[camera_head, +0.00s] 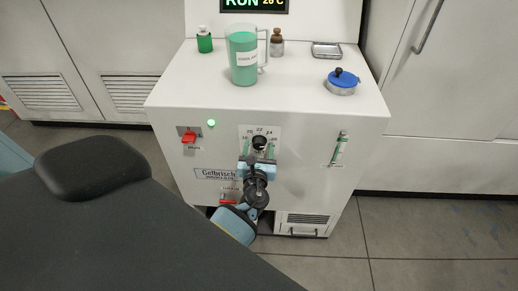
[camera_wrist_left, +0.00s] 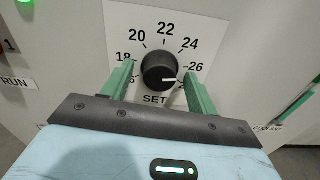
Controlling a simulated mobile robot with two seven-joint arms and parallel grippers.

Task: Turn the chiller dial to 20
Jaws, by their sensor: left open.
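The chiller dial (camera_wrist_left: 157,69) is a round black knob on a white scale plate (camera_wrist_left: 183,22) with marks including 18, 20, 22, 24 and 26. Its white pointer line points right, slightly below the 26 label. In the head view the dial (camera_head: 260,142) is on the chiller's front face, partly covered by my arm. My left gripper (camera_wrist_left: 161,80) is open, with one green finger on each side of the knob. I cannot tell whether the fingers touch it. In the head view the left gripper (camera_head: 258,160) is in front of the dial. My right gripper is not in view.
The chiller (camera_head: 300,185) has a red RUN switch (camera_head: 188,138), a lit green lamp (camera_head: 211,123) and a sight tube (camera_head: 340,149) on its front. On top stand a green jug (camera_head: 243,60), small bottles and a blue-capped port (camera_head: 342,82). The display (camera_head: 254,4) reads RUN.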

